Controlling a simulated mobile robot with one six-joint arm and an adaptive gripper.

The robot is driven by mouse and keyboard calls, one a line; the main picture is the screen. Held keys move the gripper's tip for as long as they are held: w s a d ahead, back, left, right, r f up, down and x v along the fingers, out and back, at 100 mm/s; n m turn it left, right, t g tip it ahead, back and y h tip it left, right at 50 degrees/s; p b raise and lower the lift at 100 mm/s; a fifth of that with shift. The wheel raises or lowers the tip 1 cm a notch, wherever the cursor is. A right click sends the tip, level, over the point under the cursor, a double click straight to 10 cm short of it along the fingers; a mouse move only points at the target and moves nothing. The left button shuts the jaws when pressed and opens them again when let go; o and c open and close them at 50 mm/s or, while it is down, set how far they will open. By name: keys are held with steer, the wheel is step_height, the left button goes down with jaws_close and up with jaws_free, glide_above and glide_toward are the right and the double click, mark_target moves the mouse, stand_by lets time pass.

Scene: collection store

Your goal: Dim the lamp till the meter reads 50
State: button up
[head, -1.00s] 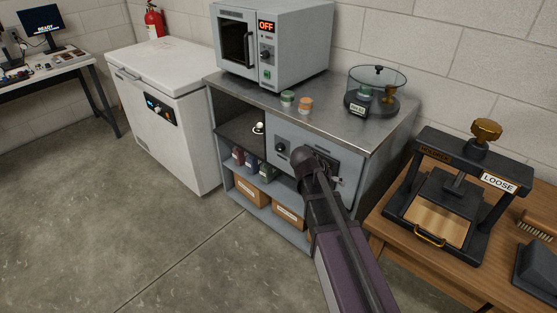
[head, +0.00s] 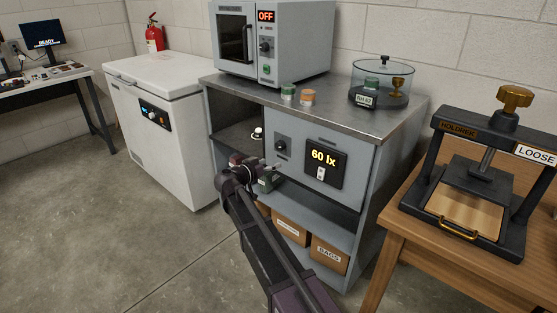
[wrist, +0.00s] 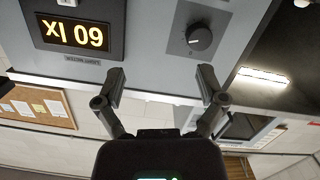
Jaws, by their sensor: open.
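In the head view my gripper (head: 266,172) is low and left of the meter, just below the knob. A lit strip lamp (wrist: 263,76) glows in the cabinet's dark bay.
Boxes (head: 328,254) stand on the lower shelf. A wooden table with a press (head: 480,180) is at right, a white chest freezer (head: 155,125) at left. Floor is clear at front left.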

steer(key=t+b, duration=0.2)
glide_toward(278, 147)
steer(key=d+v, duration=0.1)
steer(key=v, duration=0.2)
steer(key=shift+s+a, duration=0.35)
steer(key=shift+a, duration=0.25)
steer(key=shift+w+d, duration=0.1)
steer(key=x, duration=1.3)
steer(key=shift+w+d+f, duration=0.1)
steer(key=shift+w, duration=0.2)
steer(key=c, duration=1.2)
steer(key=shift+o, duration=0.2)
